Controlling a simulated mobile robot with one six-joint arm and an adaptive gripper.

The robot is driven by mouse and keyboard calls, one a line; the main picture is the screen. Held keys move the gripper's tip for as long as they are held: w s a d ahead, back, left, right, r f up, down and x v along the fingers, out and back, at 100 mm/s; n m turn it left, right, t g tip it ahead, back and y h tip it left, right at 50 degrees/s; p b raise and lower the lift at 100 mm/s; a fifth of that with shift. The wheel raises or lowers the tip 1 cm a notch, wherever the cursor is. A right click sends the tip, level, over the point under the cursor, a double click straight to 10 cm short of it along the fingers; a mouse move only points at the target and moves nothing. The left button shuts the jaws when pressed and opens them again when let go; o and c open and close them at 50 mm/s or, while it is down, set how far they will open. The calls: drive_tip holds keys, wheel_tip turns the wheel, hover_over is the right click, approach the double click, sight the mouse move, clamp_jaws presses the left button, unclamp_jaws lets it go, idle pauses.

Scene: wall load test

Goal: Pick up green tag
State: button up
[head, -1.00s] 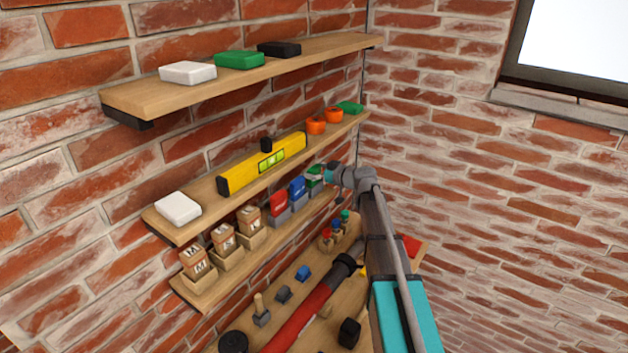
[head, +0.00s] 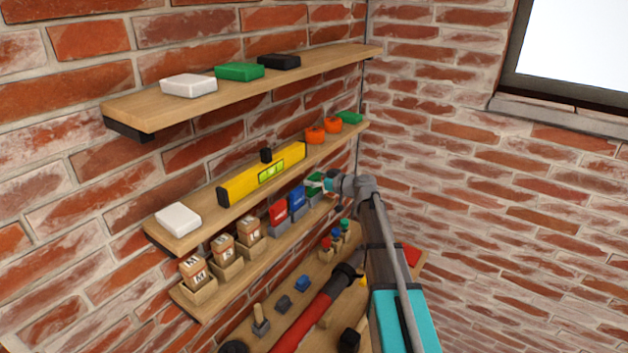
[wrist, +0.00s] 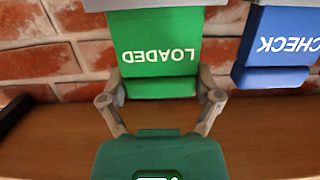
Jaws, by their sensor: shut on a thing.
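The green tag (wrist: 160,55) reads LOADED, upside down in the wrist view. It also shows at the right end of the tag row on the middle-lower shelf in the head view (head: 315,180). My gripper (wrist: 161,90) has one finger on each side of the tag's near end and is shut on it. In the head view my gripper (head: 332,184) reaches the tag from the right and partly hides it. Whether the tag is clear of its grey holder cannot be told.
A blue CHECK tag (wrist: 278,45) stands close beside the green one, with a red tag (head: 278,212) beyond it. The shelf with the yellow level (head: 240,185) lies just above. Wooden blocks (head: 222,246) stand farther left. The brick wall is close behind.

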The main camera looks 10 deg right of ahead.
wheel_tip(320, 180, up, 6)
drive_tip(key=p, duration=0.6)
drive_tip(key=shift+r, duration=0.25)
drive_tip(key=f+v, duration=0.3)
drive_tip(key=v, duration=1.5)
drive_tip(key=shift+d, duration=0.1)
drive_tip(key=shift+f, duration=0.1)
